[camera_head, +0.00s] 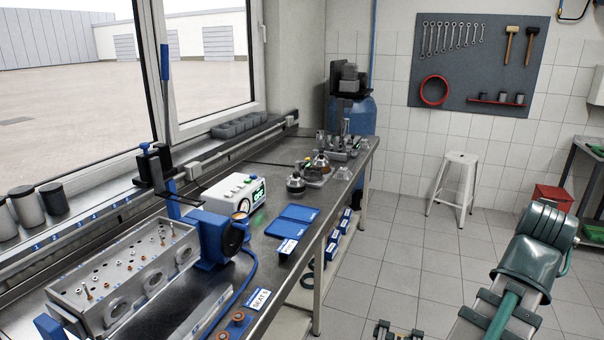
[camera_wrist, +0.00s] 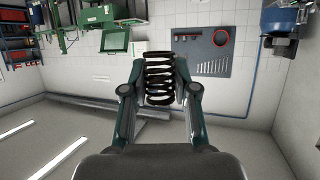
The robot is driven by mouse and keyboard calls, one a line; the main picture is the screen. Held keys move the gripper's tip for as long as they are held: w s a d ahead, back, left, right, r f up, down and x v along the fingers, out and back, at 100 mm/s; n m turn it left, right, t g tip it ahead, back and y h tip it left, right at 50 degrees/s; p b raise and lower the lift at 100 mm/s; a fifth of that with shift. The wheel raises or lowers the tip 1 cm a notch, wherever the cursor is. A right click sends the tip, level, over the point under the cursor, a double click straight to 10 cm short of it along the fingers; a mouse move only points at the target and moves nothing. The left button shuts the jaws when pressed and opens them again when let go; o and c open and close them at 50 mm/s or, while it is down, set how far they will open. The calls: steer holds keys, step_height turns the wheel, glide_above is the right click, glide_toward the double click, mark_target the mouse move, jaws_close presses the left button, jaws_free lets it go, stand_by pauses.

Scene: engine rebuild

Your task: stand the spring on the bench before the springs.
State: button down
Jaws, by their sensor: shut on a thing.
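The spring (camera_wrist: 159,76) is a dark open coil. In the wrist view it is held between the two fingertips of my gripper (camera_wrist: 160,88), its coils stacked lengthwise away from the palm. The fingers press on it from both sides, and the air around it is clear of any bench. The bench (camera_head: 262,257) runs along the windows in the head view. I cannot make out the other springs on it.
A white stool (camera_head: 461,160) stands on the tiled floor. A bare strip of bench lies behind the blue trays.

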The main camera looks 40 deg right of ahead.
steer(key=w+a+f+n+t+y, duration=0.1)
steer(key=w+a+n+t, duration=0.15)
steer(key=w, duration=1.05)
steer(key=w+a+f+n+t+y, duration=0.1)
steer(key=w+a+f+n+t, duration=0.15)
steer(key=w, duration=1.05)
steer(key=w+a+f+n+t+y, duration=0.1)
steer(key=w+a+n+t+y, duration=0.15)
steer(key=w+a, duration=0.55)
steer(key=w+a+n+t+y, duration=0.2)
steer(key=w+a+n, duration=0.15)
steer(key=w, duration=0.85)
steer(key=w+a+f+n+t+y, duration=0.2)
steer(key=w+a+n+y, duration=0.4)
steer(key=w+a, duration=1.15)
steer(key=w+a+n+g+y, duration=0.1)
steer(key=w+a+n+y, duration=0.1)
steer(key=a, duration=0.6)
steer(key=w+a+n+g+y, duration=0.1)
steer(key=w+a+n+y, duration=0.1)
steer(key=a, duration=0.7)
steer(key=w+a+r+n+g+y, duration=0.1)
steer(key=w+a+n+g+y, duration=0.1)
steer(key=a+y, duration=0.4)
steer(key=shift+a+n, duration=0.8)
steer(key=shift+a, duration=0.45)
steer(key=shift+f, duration=0.1)
